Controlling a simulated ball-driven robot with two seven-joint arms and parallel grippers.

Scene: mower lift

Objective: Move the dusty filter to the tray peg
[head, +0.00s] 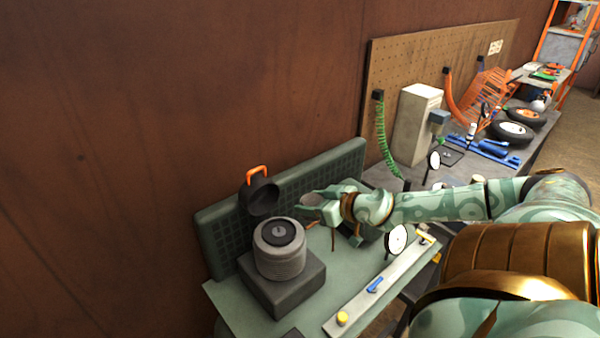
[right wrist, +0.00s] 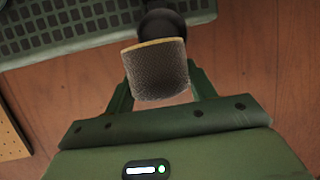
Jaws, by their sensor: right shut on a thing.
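The dusty filter (right wrist: 157,75) is a grey-brown mesh sleeve with a tan rim in the right wrist view. My right gripper (right wrist: 160,88) is shut on it, one finger on each side. In the head view the right gripper (head: 313,201) holds the filter above the green bench, right of the ribbed grey cylinder. A dark round part (right wrist: 163,28) shows just beyond the filter in the wrist view; I cannot tell if they touch. A thin brownish upright (head: 333,239) stands below the gripper; I cannot tell whether it is the tray peg. My left gripper is not in view.
The ribbed cylinder (head: 279,262) stands on a dark block. A black cover with an orange handle (head: 257,171) is behind it. A green grid panel (head: 222,240) backs the bench (head: 226,303). A pale strip (head: 359,306) with coloured knobs lies in front.

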